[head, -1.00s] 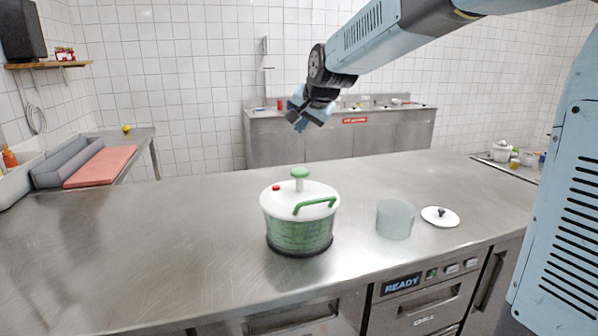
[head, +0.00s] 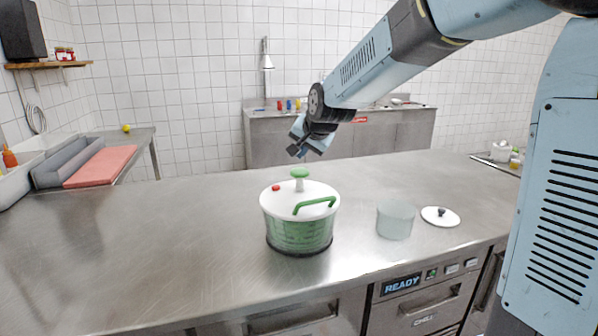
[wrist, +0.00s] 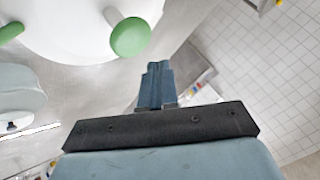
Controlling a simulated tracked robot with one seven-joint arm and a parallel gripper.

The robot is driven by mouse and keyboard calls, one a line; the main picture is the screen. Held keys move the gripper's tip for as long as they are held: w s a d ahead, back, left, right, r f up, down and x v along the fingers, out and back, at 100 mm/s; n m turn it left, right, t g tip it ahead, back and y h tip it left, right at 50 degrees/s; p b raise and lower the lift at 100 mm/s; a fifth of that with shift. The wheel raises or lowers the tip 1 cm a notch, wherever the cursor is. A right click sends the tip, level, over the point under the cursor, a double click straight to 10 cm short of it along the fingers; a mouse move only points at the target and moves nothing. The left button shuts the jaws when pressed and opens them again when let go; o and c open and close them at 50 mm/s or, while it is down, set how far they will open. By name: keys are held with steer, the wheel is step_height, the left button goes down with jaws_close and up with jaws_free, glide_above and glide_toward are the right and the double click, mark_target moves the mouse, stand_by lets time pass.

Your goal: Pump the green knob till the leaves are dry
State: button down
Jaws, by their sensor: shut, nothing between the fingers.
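A salad spinner (head: 300,232) stands upright on the steel counter. It has a white lid (head: 285,203), a green knob (head: 300,172) on a white stem, a green handle (head: 314,205) and a small red button (head: 276,187). Green shows through its clear bowl; I cannot tell how wet the leaves are. The knob is raised above the lid. My gripper (head: 298,152) is shut and empty, just above the knob in the head view and apart from it. In the wrist view the green knob (wrist: 130,38) is left of my closed fingers (wrist: 157,75).
A frosted tub (head: 396,220) and a small white lid with a black knob (head: 440,216) stand right of the spinner. A READY display (head: 402,284) is on the counter front.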

mark_target(301, 171)
steer(key=shift+f, duration=0.9)
steer(key=shift+f, duration=0.1)
stand_by(1.4)
steer(key=shift+f, duration=0.25)
steer(key=shift+f, duration=1.75)
stand_by(2.2)
steer(key=shift+r, duration=2.2)
